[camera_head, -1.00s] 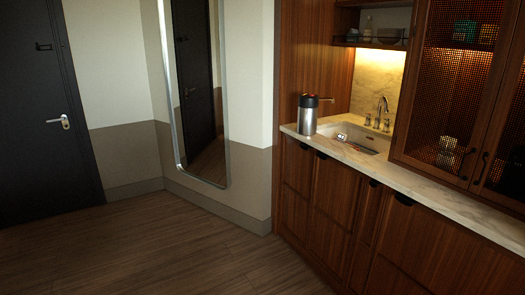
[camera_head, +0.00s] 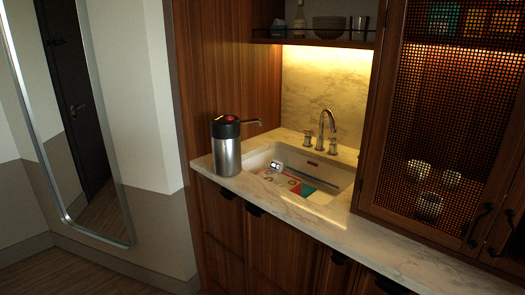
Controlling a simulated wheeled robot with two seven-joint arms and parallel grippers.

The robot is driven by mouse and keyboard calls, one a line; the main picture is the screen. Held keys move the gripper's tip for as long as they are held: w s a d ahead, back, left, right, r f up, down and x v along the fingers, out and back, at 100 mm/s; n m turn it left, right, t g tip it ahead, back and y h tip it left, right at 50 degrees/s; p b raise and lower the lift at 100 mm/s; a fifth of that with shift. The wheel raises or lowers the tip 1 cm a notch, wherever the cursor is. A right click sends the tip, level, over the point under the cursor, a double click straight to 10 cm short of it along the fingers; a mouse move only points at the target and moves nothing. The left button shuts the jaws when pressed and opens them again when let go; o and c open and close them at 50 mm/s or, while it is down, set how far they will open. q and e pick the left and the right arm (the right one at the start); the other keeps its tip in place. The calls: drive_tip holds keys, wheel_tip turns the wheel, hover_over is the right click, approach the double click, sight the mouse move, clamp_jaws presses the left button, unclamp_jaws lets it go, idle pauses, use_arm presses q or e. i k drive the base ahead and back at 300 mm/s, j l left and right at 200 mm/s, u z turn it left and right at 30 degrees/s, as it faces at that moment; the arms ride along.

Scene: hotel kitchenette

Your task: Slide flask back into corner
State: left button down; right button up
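The flask (camera_head: 227,151) is a steel cylinder with a black top, a red spot on the lid and a thin spout pointing right. It stands upright on the left end of the marble counter (camera_head: 325,222), near the front edge and left of the sink. Bare counter shows behind it, toward the corner where the wood side panel (camera_head: 225,65) meets the marble backsplash (camera_head: 322,95). Neither of my grippers is in view.
A sink (camera_head: 327,192) with colourful flat items and a small white object lies right of the flask. A chrome faucet (camera_head: 323,130) stands behind it. A shelf (camera_head: 310,42) with bowls hangs above. A mesh-door cabinet (camera_head: 440,130) stands on the right.

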sight(225, 139)
drive_tip(key=i+z, duration=0.15)
drive_tip(key=i, duration=0.75)
